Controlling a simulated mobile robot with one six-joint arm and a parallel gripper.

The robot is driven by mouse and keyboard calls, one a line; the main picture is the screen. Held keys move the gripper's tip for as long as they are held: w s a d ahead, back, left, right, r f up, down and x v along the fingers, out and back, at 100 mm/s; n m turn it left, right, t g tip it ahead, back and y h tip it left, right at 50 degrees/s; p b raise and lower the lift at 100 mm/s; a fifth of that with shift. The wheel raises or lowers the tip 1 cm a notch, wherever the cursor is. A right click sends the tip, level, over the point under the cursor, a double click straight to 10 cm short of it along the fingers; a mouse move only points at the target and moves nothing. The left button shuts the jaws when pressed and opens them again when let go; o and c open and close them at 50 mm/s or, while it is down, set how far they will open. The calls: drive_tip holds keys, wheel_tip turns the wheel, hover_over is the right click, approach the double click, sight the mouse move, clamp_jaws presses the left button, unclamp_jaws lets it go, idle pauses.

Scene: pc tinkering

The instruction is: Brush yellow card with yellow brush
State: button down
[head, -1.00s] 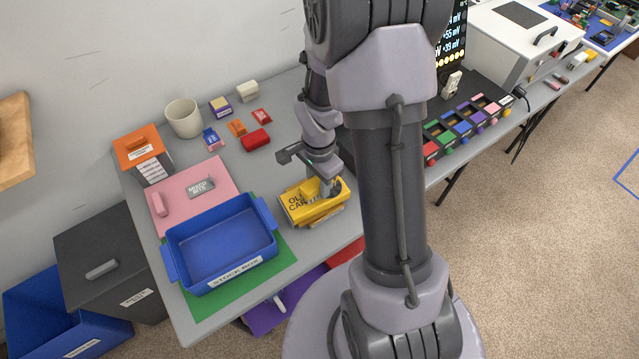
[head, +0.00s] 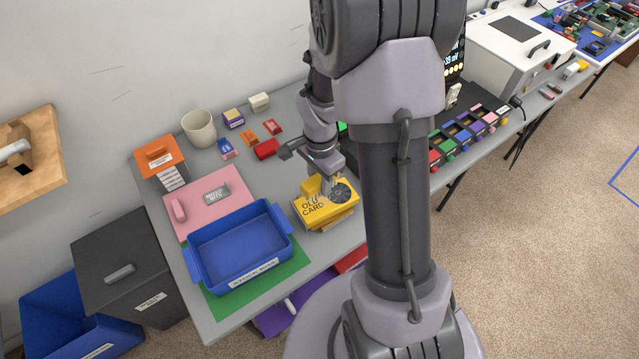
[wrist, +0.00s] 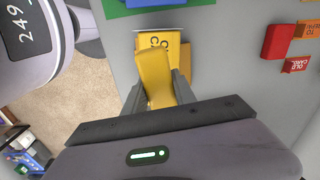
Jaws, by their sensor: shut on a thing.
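My gripper (head: 328,188) is shut on the yellow brush (head: 311,187) over the card. In the wrist view, the brush (wrist: 155,72) sits between the two grey fingers of the gripper (wrist: 157,92) and hides part of the card. I cannot tell whether the bristles touch the card.
The blue stock box (head: 190,262) stands left of the card on a green mat (head: 293,285). A pink mat (head: 228,178) lies behind the box. A red block (head: 266,149) and small boxes lie farther back. Coloured drawers (head: 462,132) stand at the right.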

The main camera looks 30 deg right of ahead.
drive_tip(key=shift+r+p, duration=0.65)
drive_tip(key=shift+r, duration=0.5)
drive_tip(key=w+a+r+n, duration=0.2)
drive_tip(key=a+n, duration=1)
drive_tip(key=n, duration=0.4)
drive_tip(key=shift+w+a+r+b, duration=0.15)
drive_tip(key=shift+w+r+b, duration=0.05)
drive_tip(key=shift+r+b, duration=0.2)
